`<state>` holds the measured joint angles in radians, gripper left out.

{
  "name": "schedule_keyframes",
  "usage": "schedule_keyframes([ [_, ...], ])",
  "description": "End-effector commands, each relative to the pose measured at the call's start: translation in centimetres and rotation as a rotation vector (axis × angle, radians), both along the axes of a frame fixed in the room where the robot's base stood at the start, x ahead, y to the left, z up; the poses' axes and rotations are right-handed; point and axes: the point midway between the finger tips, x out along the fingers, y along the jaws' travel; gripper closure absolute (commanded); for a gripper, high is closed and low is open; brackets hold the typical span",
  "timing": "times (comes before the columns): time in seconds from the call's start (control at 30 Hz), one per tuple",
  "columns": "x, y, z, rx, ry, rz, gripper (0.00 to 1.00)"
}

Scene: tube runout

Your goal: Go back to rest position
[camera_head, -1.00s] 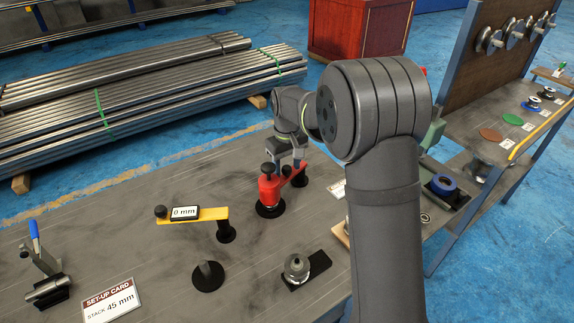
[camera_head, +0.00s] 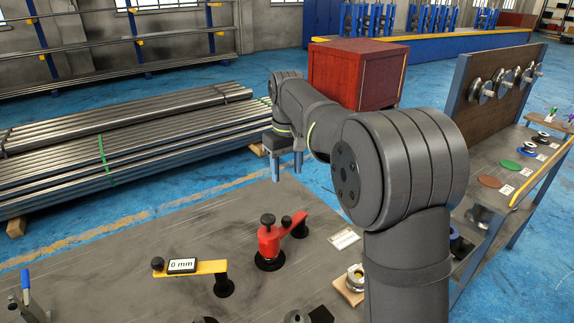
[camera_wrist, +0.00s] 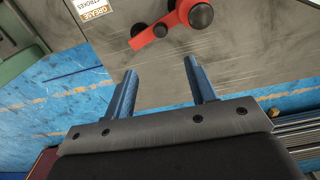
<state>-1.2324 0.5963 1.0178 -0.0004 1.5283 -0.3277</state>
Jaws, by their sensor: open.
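My gripper (camera_head: 287,165) is raised past the far edge of the grey bench (camera_head: 120,270) in the head view. In the wrist view its two blue-grey fingers (camera_wrist: 163,95) stand wide apart with nothing between them. The red clamp-like device (camera_head: 275,240) with black knobs stands on the bench, apart from my gripper; it also shows at the top of the wrist view (camera_wrist: 170,22). My forearm hides part of the bench's right side.
A yellow arm with a "0 mm" display (camera_head: 183,266) stands left of the red device. A blue-handled clamp (camera_head: 27,300) is at the lower left. Steel tubes (camera_head: 120,140) lie stacked behind the bench. A red cabinet (camera_head: 358,75) stands behind my arm. A side bench with discs (camera_head: 490,181) is at right.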

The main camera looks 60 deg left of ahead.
Motion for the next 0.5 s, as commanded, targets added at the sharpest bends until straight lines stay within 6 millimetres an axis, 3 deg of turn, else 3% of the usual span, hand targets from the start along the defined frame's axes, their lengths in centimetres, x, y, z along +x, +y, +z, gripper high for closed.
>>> schedule_keyframes([
  [0.13,0.00,-0.01,0.86,0.000,0.000,0.000,0.49],
  [0.5,-0.01,-0.02,0.93,0.000,0.000,0.000,0.49],
])
